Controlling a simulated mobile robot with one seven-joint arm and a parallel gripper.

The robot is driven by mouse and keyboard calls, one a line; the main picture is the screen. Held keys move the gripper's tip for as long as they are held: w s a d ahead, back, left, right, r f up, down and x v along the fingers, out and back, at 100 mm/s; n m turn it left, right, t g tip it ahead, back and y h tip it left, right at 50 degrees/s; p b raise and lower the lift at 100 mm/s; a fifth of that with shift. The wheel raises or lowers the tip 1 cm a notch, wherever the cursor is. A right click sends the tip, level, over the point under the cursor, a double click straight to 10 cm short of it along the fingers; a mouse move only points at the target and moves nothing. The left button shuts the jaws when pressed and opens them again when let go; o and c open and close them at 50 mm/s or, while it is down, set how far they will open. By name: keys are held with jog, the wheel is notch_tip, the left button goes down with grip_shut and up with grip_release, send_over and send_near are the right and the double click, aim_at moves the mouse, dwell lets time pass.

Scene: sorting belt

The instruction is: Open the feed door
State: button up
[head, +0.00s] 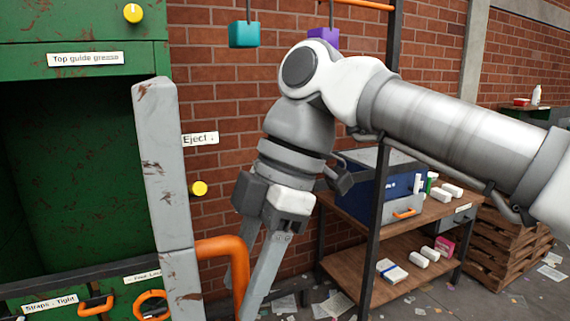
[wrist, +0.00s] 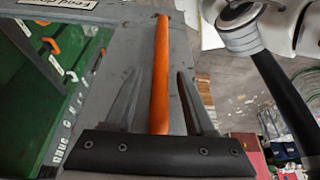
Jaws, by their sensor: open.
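The feed door is a worn grey slab (head: 165,190), seen nearly edge-on at the right of a dark green cabinet opening (head: 60,170). My gripper (head: 245,290) is open and points down at the handle, one finger on each side. I cannot tell whether either finger touches it.
A shelf (head: 450,205) with a blue box (head: 365,190) and small white boxes stands behind my arm, with stacked pallets (head: 510,240) at right. Orange handles (head: 95,306) sit low on the cabinet. A brick wall (head: 215,110) closes the back; papers litter the floor.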

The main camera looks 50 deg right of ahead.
jog(key=p+v, duration=0.5)
jog(key=v, duration=1.1)
jog(key=shift+s+d+r, duration=0.1)
